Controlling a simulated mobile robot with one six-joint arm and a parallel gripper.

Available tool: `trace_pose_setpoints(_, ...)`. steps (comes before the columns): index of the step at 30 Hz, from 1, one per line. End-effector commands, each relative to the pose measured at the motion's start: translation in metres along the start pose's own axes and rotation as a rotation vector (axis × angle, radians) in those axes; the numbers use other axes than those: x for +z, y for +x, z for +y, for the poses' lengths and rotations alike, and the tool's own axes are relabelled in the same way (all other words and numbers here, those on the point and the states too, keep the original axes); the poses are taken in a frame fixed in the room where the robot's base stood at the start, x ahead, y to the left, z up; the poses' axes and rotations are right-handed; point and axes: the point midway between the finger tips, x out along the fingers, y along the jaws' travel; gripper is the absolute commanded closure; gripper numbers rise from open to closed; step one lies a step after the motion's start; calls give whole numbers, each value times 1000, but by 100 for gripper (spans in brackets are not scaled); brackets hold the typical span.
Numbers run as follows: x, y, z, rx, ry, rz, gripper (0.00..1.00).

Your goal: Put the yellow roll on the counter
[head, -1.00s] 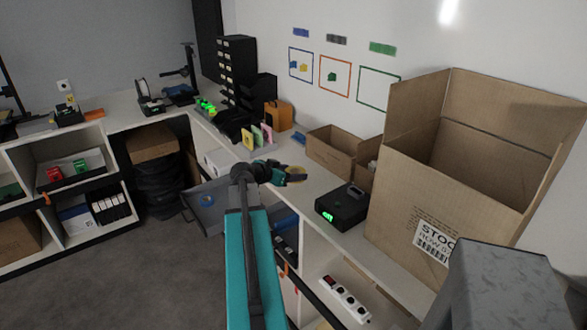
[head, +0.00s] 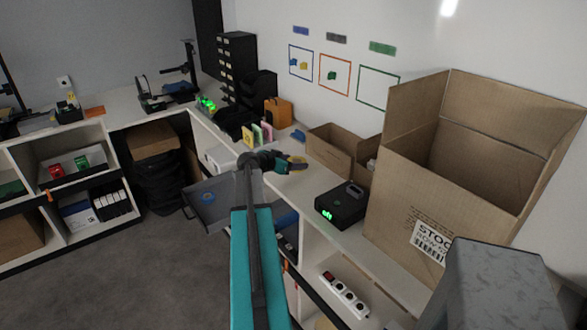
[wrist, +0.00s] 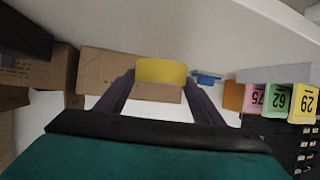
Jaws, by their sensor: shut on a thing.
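My gripper (head: 294,163) is shut on the yellow roll (head: 298,159), above the white counter (head: 312,187). In the wrist view, the yellow roll (wrist: 161,71) sits between the tips of the two dark fingers (wrist: 160,88). I cannot tell the exact height of the roll over the counter. Part of the roll is hidden by the gripper in the head view.
An open small carton (head: 333,150) stands behind the gripper, and a large carton (head: 400,195) is at the right. A black box with a green display (head: 341,205) is on the counter. Coloured number cards (head: 258,134) stand left. An open drawer (head: 212,197) juts out below.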

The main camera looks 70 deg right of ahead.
Motion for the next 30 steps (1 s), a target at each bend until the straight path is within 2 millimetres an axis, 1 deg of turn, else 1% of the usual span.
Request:
trace_pose_setpoints(5,-1,2,-2,0,0,0,62)
trace_pose_setpoints(9,-4,8,-7,0,-1,0,62)
trace_pose_setpoints(15,14,14,-5,0,-4,-1,62)
trace_pose_setpoints(21,27,21,-5,0,-3,0,62)
trace_pose_setpoints(30,29,22,-6,0,-1,0,62)
